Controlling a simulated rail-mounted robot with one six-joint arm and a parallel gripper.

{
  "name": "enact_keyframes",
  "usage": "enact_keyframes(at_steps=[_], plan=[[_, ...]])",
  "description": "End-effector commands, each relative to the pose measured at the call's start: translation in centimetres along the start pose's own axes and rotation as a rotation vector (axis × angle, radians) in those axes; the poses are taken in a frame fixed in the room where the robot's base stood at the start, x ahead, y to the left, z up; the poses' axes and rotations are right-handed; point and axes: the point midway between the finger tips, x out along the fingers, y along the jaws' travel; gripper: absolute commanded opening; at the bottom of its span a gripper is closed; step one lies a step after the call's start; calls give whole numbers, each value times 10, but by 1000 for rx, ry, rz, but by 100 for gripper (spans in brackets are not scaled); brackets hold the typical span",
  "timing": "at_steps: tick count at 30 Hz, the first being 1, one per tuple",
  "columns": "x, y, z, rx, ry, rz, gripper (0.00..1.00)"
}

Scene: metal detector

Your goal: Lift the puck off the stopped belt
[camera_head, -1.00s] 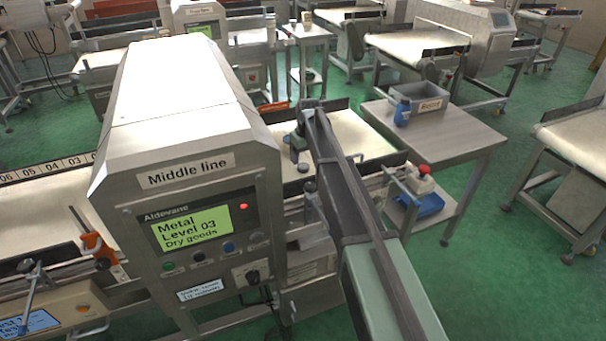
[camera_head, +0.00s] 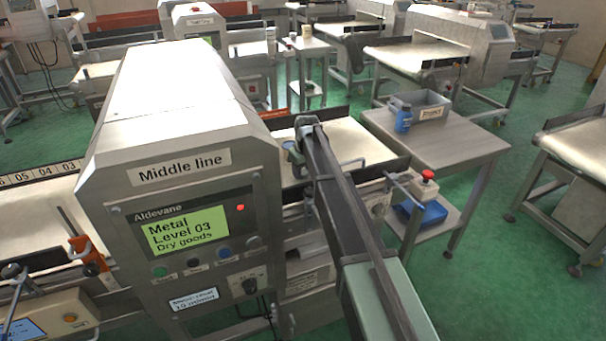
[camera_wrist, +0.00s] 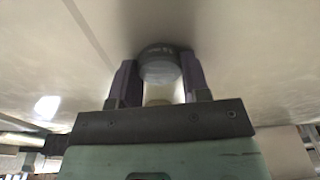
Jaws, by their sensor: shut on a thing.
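The puck (camera_wrist: 160,65) is a dark round disc with a paler face, with small unreadable marking on its rim. In the wrist view it sits between the two fingertips of my gripper (camera_wrist: 158,78), which is shut on it. The pale belt (camera_wrist: 250,60) fills the background there; I cannot tell whether the puck touches it. In the head view my gripper (camera_head: 296,150) is over the belt (camera_head: 350,142), just right of the detector housing, and my arm hides much of it.
The metal detector (camera_head: 180,110) reads "Metal Level 03 Dry goods" with a red lamp lit. A steel side table (camera_head: 450,145) at right holds a grey labelled bin (camera_head: 432,112) and a blue bottle (camera_head: 403,118). A red button (camera_head: 428,174) stands near the belt's end.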

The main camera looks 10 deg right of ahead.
Motion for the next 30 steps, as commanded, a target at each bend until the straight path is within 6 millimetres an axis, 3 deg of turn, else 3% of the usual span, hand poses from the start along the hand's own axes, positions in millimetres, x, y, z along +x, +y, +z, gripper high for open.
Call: enact_keyframes(at_steps=[5,11,14,24,30], plan=[[-4,0,0,0,0,0,20],[-28,0,-3,0,0,0,20],[-52,0,-6,0,0,0,20],[-172,0,-21,0,0,0,20],[-201,0,-24,0,0,0,20]])
